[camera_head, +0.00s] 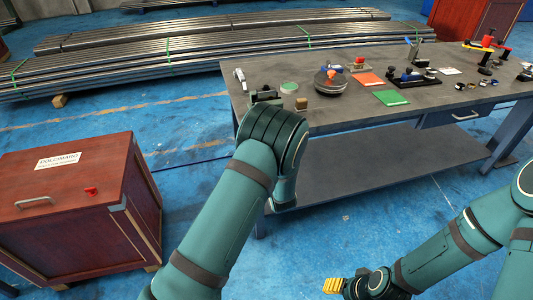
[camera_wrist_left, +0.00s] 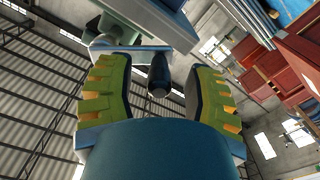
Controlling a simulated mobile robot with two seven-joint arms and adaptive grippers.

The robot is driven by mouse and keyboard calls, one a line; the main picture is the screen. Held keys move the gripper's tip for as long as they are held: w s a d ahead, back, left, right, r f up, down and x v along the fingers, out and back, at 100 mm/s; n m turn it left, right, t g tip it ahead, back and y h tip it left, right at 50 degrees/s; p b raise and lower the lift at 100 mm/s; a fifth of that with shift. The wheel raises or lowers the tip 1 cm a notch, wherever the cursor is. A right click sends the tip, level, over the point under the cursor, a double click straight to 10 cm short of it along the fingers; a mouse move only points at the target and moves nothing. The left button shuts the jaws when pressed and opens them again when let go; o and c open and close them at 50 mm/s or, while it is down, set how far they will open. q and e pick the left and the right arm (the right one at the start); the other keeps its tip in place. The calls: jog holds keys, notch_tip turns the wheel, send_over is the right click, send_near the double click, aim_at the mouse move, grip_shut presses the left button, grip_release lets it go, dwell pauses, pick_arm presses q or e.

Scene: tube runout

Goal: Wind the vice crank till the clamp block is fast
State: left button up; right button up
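In the left wrist view, a dark knob-like crank handle (camera_wrist_left: 159,76) hangs between the two yellow-green fingers of my left gripper (camera_wrist_left: 159,95). There is a gap on each side of it, so the gripper is open around or just below it. In the head view my left arm hides the gripper and most of the table's near left corner; I cannot make out the clamp block. My right gripper (camera_head: 345,286) hangs low at the bottom, its finger gap unclear.
The grey table (camera_head: 400,118) carries a round dark device (camera_head: 330,82), a small brown block (camera_head: 301,103), an orange card (camera_head: 368,79), a green card (camera_head: 390,97) and several tools. A red-brown cabinet (camera_head: 75,215) stands left. Pipe stacks (camera_head: 180,55) lie behind.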

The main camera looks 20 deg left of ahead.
pick_arm(q)
jog(key=v, duration=0.6)
jog(key=shift+b, duration=0.3)
dwell(0.4)
jog(key=v, duration=1.2)
jog(key=s+a+f+m+g+h, duration=0.1)
jog(key=s+f+m+g+h, duration=0.25)
jog(key=f+g+h, duration=0.6)
jog(key=s+d+f+m+g+h, duration=0.1)
jog(key=s+f+m+g+h, duration=0.1)
jog(key=s, duration=0.4)
jog(key=s+d+f+m+g+h, duration=0.1)
jog(key=s+f+m+h, duration=0.1)
jog(key=s, duration=0.5)
jog(key=shift+d+f+m+g, duration=0.25)
jog(key=shift+f+m+g, duration=0.1)
jog(key=shift+f+m, duration=0.75)
